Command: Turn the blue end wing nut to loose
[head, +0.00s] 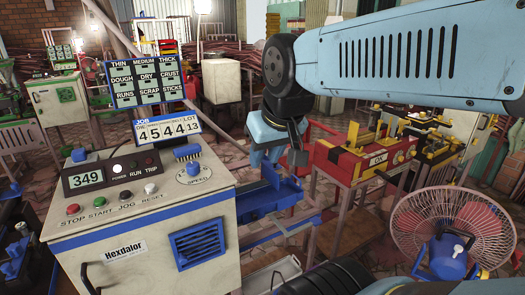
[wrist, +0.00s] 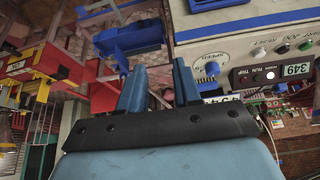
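The blue-trimmed Hexdalor console (head: 145,228) stands at the front left in the head view. A blue trough-like part (head: 270,192) is just to its right; it also shows in the wrist view (wrist: 130,40), which looks upside down. I cannot make out a blue wing nut for certain in either view; it may be hidden or too small. My gripper (head: 280,150) hangs above and behind the blue part in the head view, pointing down. In the wrist view its two blue fingers (wrist: 158,82) are apart with nothing between them.
A red and yellow machine (head: 360,158) stands right of my gripper. A caged fan (head: 450,228) is at the front right. The console carries a speed knob (head: 193,168), several buttons, a 349 display (head: 88,179) and a raised number sign (head: 167,129).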

